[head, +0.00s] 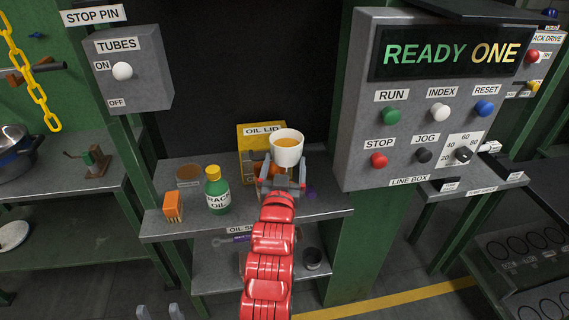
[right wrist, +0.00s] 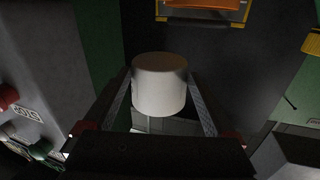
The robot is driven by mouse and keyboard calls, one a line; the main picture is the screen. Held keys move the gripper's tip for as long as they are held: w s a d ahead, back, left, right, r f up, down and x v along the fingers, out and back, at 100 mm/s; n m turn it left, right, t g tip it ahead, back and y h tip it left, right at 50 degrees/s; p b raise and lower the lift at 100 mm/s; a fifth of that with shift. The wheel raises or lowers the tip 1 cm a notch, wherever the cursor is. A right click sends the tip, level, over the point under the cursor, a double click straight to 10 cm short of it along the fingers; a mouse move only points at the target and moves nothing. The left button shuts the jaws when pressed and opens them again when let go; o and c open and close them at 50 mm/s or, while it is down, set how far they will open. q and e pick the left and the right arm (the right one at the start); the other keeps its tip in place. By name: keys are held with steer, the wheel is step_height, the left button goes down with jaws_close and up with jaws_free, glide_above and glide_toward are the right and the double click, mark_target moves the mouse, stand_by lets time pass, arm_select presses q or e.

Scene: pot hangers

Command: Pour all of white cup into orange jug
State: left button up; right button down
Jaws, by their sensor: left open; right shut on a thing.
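The white cup (head: 288,155) holds amber liquid and looks roughly upright. My right gripper (head: 282,184) is shut on it and holds it up in front of the yellow OIL LID box. In the right wrist view the cup (right wrist: 159,85) sits between the two fingers, its plain white outside showing. An orange thing (head: 262,169) shows just left of and below the cup, partly hidden by the gripper; I cannot tell for sure that it is the orange jug. My left gripper (head: 159,312) shows only its two fingertips at the bottom edge, apart and empty.
The shelf (head: 328,202) carries a green RACK OIL bottle (head: 217,193), a small orange block (head: 173,207) and a brown round container (head: 189,175). The yellow OIL LID box (head: 248,134) stands behind the cup. The grey control box (head: 428,150) juts out at right.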

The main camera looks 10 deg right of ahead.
steer(key=shift+s+d+f+n, duration=0.15)
steer(key=shift+f+n, duration=0.15)
steer(key=shift+f, duration=0.35)
steer(key=n+g+p, duration=0.1)
steer(key=p, duration=0.2)
steer(key=n+p, duration=0.2)
steer(key=p, duration=0.1)
steer(key=n+g+p, duration=0.1)
steer(key=p, duration=0.2)
steer(key=shift+s+d+r+n+g+p, duration=0.3)
steer(key=shift+s+d+r+n+p, duration=0.05)
steer(key=shift+d+r+n+p, duration=0.05)
steer(key=shift+d+n+p, duration=0.1)
steer(key=shift+n+p, duration=0.3)
steer(key=shift+p, duration=0.2)
steer(key=shift+f, duration=0.1)
steer(key=shift+s+r+n+g+h+p, duration=0.1)
steer(key=shift+r+n+g+h+p, duration=0.2)
steer(key=shift+n+g+h+p, duration=0.15)
steer(key=shift+f, duration=0.15)
steer(key=shift+r+n+p, duration=0.2)
steer(key=shift+n+p, duration=0.05)
steer(key=shift+p, duration=0.15)
steer(key=shift+f+g, duration=0.1)
steer(key=shift+g, duration=0.15)
steer(key=shift+n+p, duration=0.4)
